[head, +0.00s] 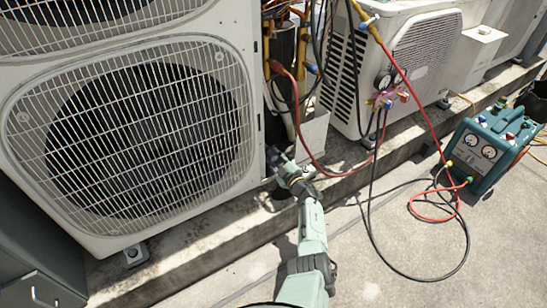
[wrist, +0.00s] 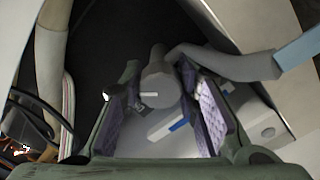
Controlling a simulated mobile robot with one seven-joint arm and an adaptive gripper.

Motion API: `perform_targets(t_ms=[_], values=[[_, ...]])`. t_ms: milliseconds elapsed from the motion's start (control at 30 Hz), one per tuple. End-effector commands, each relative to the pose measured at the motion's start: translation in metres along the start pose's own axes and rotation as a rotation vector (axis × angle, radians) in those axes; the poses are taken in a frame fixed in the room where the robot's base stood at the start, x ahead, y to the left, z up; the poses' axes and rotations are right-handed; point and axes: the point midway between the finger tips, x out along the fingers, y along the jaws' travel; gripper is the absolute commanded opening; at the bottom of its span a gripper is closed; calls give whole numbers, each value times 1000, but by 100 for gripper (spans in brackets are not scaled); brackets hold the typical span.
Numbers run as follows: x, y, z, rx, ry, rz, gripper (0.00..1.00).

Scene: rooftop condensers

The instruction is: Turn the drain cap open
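The drain cap appears to be the grey round knob (wrist: 158,88) with a short white line on its face, in the upper middle of the wrist view. My gripper (wrist: 158,105) has its two purple-padded fingers apart, one on each side of the knob. A narrow gap shows on the left of the knob; the right pad is very close to it, and I cannot tell whether it touches. In the head view my gripper (head: 276,160) reaches the lower right side of the large condenser (head: 243,120). The knob cannot be made out there.
In the wrist view a grey bent pipe (wrist: 235,66) with a blue end runs right of the knob, and a pale hose (wrist: 50,60) hangs left. In the head view a red hose (head: 312,160) passes near my gripper. A green machine (head: 488,148) stands at right on open ground.

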Motion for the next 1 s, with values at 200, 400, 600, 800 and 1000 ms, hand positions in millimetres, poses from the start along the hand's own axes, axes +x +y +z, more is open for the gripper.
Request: perform_targets(t_ms=[200,400,600,800,1000], values=[[-1,0,1,0,-1,0,45],[-1,0,1,0,-2,0,48],[-4,-1,2,0,-2,0,48],[-25,0,3,-1,-3,4,48],[-53,0,2,1,-3,4,48]])
